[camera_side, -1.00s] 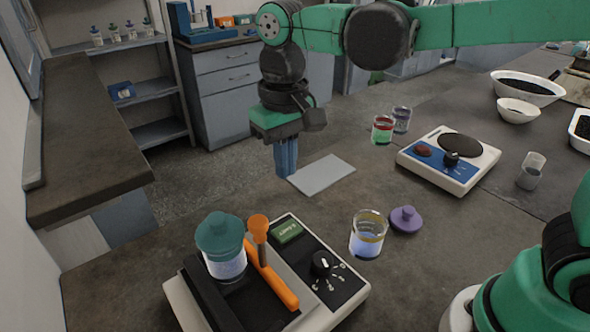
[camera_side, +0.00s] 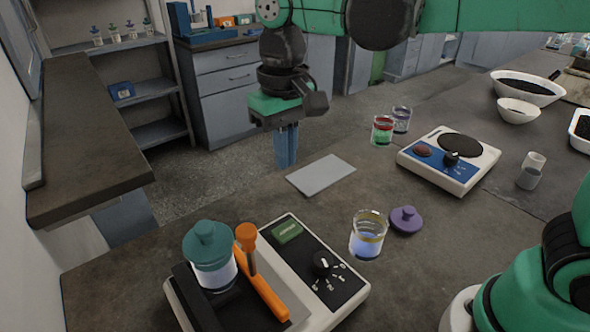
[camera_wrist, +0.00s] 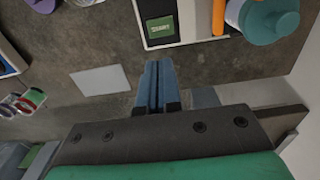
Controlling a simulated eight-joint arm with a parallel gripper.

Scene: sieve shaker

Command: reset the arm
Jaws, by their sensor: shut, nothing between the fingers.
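My gripper (camera_side: 286,146) hangs with its blue fingers pointing down, above and behind the white flat plate (camera_side: 321,175) on the table. The fingers are shut together and empty; the wrist view shows them (camera_wrist: 157,70) side by side. The sieve shaker (camera_side: 333,283) stands at the front with an orange clamp lever (camera_side: 262,278). A jar with a teal lid (camera_side: 207,241) sits on its black platform. The shaker also shows at the top of the wrist view (camera_wrist: 158,24). My gripper touches none of these things.
A glass beaker (camera_side: 368,236) and a purple lid (camera_side: 405,220) stand right of the shaker. A hotplate (camera_side: 448,160), a red-banded jar (camera_side: 382,131) and white bowls (camera_side: 527,87) are farther right. Bare table surrounds the white plate.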

